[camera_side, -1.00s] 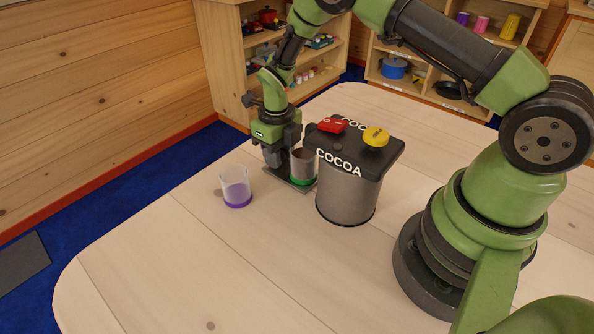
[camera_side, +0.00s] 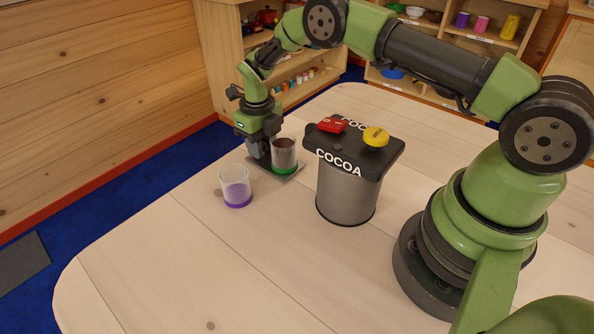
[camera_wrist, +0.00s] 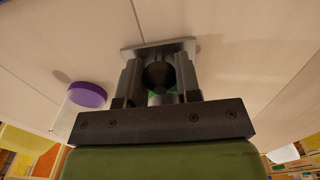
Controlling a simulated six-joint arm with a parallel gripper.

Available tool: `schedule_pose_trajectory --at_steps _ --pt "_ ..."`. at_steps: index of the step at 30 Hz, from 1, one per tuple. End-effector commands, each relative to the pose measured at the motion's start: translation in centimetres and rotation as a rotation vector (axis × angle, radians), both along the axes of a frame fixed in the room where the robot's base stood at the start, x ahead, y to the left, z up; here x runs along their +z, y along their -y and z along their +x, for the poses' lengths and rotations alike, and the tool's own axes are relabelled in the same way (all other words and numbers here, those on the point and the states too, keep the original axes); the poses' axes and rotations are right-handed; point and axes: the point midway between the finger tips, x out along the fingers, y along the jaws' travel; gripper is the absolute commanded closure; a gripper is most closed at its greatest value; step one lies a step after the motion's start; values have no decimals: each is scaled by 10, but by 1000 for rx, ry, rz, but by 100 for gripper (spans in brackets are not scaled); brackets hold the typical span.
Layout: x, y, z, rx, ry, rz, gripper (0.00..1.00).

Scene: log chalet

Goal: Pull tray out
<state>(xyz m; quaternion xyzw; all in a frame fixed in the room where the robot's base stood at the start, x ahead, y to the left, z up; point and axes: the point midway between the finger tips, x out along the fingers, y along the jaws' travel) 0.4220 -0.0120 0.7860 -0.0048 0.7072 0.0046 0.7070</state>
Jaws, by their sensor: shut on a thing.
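The grey tray (camera_side: 291,171) lies flat on the table to the left of the cocoa dispenser (camera_side: 347,193). A clear cup with a green base and brown contents (camera_side: 285,158) stands upright on it. My gripper (camera_side: 260,160) is low at the tray's left side. In the wrist view my gripper (camera_wrist: 158,78) is shut on a dark round knob (camera_wrist: 158,75) that appears to belong to the tray, whose plate edge (camera_wrist: 160,46) shows beyond the fingers. The cup is mostly hidden there; only some green shows.
A clear cup with a purple base (camera_side: 236,188) stands on the table just left of the tray; it also shows in the wrist view (camera_wrist: 85,98). The dispenser's lid bears a red button (camera_side: 332,125) and a yellow one (camera_side: 376,137). The front of the table is clear.

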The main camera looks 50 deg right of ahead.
Motion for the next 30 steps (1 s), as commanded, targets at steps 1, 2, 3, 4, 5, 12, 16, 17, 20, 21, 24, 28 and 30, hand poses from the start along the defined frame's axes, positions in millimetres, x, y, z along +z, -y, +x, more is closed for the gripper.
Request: schedule_pose_trajectory --at_steps 1,2,3,4,5,12,16,17,20,21,24,28,30 --pt "-1 0 3 0 1 0 92" --pt "-1 0 5 1 1 -1 92" --pt "-1 0 7 2 1 -1 92" --pt "-1 0 8 2 0 -1 92" --pt "-1 0 10 2 1 -1 92" --pt "-1 0 19 1 0 -1 92" --pt "0 0 21 -1 0 0 92" --pt "0 0 21 -1 0 0 92" --pt "0 0 21 -1 0 0 92" --pt "0 0 21 -1 0 0 92" --pt "0 0 21 -2 0 1 92" --pt "0 0 21 -2 0 1 62" --pt "0 0 21 -2 0 1 46"
